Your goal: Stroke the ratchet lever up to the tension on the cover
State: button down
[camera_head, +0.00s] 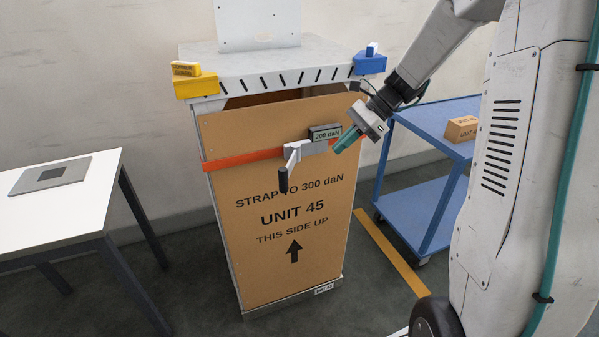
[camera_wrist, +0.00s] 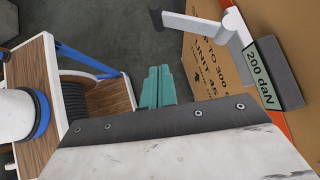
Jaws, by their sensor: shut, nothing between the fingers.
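The ratchet lever (camera_head: 284,179) has a dark grip and hangs down from the grey ratchet body (camera_head: 305,149) on the orange strap (camera_head: 243,159). The lever also shows at the top of the wrist view (camera_wrist: 190,22). A display (camera_head: 325,132) above the ratchet reads 200 daN; the wrist view shows the same reading (camera_wrist: 260,75). The cardboard cover (camera_head: 290,240) is printed "STRAP TO 300 daN, UNIT 45, THIS SIDE UP". My gripper (camera_head: 338,150), with teal fingers, is shut and empty, just right of the ratchet. Its fingers (camera_wrist: 158,87) are apart from the lever in the wrist view.
A white table (camera_head: 70,200) with a grey plate (camera_head: 50,175) stands at the left. A blue cart (camera_head: 432,122) with a small carton (camera_head: 461,129) stands at the right. Yellow (camera_head: 195,85) and blue (camera_head: 369,64) blocks sit on the frame's top corners. Floor shows between table and frame.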

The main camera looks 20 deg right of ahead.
jog(key=shift+w+d+f, duration=0.15)
jog(key=shift+w+d, duration=0.05)
send_near(289, 168)
jog(key=s+a+f, duration=0.2)
jog(key=a+f, duration=0.3)
jog(key=f, duration=0.1)
jog(key=shift+s+a+f, duration=0.15)
jog(key=shift+s, duration=0.1)
jog(key=shift+m, duration=0.3)
